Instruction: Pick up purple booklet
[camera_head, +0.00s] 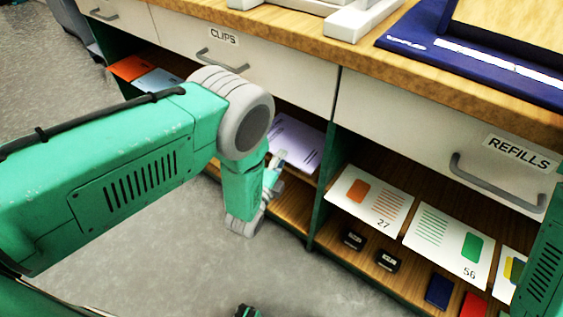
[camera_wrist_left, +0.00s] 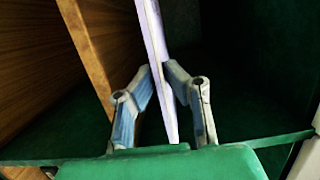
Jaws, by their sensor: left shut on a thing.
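The purple booklet (camera_head: 295,141) shows in the head view as a pale purple sheet with lines of print, in the shelf opening below the clips drawer. My left gripper (camera_head: 280,160) reaches into that opening and meets the booklet's near edge. In the left wrist view my left gripper (camera_wrist_left: 165,85) has one finger on each side of the thin purple booklet (camera_wrist_left: 154,30), seen edge-on. The fingers are shut on it.
An orange booklet (camera_head: 132,68) and a light blue booklet (camera_head: 158,80) lie to the left. Printed cards (camera_head: 371,204) and small black blocks (camera_head: 388,261) are on the right shelf, past a green divider (camera_head: 326,195). The clips drawer (camera_head: 250,58) is close above.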

